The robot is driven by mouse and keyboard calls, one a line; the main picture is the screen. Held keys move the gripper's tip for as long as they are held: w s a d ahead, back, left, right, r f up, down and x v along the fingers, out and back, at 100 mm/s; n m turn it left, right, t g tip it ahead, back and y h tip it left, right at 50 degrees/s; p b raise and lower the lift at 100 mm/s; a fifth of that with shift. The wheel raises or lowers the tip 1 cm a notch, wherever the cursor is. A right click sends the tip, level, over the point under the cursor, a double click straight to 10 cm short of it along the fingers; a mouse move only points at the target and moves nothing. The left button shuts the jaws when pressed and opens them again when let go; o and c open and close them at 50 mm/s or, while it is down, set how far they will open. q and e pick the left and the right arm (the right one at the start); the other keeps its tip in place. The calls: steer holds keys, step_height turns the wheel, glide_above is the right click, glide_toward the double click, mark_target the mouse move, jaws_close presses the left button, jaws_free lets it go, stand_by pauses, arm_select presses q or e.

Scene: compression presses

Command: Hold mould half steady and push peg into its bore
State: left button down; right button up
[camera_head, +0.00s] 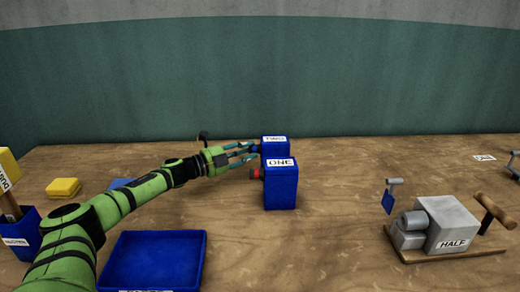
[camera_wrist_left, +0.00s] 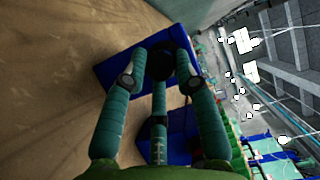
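The grey mould half (camera_head: 452,224), labelled HALF, sits on a wooden board at the right, with grey cylinders (camera_head: 411,228) at its left side. I cannot tell which part is the peg, and no bore opening shows. My left gripper (camera_head: 254,151) is far to the left of it, at the left side of the rear blue box (camera_head: 275,139). Its fingers are spread around a dark knob (camera_wrist_left: 160,62) on that box, which the left wrist view shows between the fingertips. Contact with the knob is unclear. My right gripper is not in view.
Blue box ONE (camera_head: 282,187), with a red knob (camera_head: 255,173), stands just in front of the rear box. A blue tray (camera_head: 200,262) lies at the front left. Yellow blocks (camera_head: 63,187) lie at the left. The table between box ONE and the board is clear.

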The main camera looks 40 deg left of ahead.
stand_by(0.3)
arm_select(q)
steer(key=shift+s+a, duration=0.1)
steer(key=shift+s+a+b, duration=0.3)
steer(key=shift+s+a, duration=0.05)
steer(key=shift+a, duration=0.05)
steer(key=shift+s+a, duration=0.1)
steer(key=shift+a, duration=0.05)
steer(key=shift+s+a+r+b, duration=0.1)
steer(key=shift+s+a+b, duration=0.75)
steer(key=shift+s+a, duration=0.55)
steer(key=shift+w, duration=0.15)
stand_by(0.4)
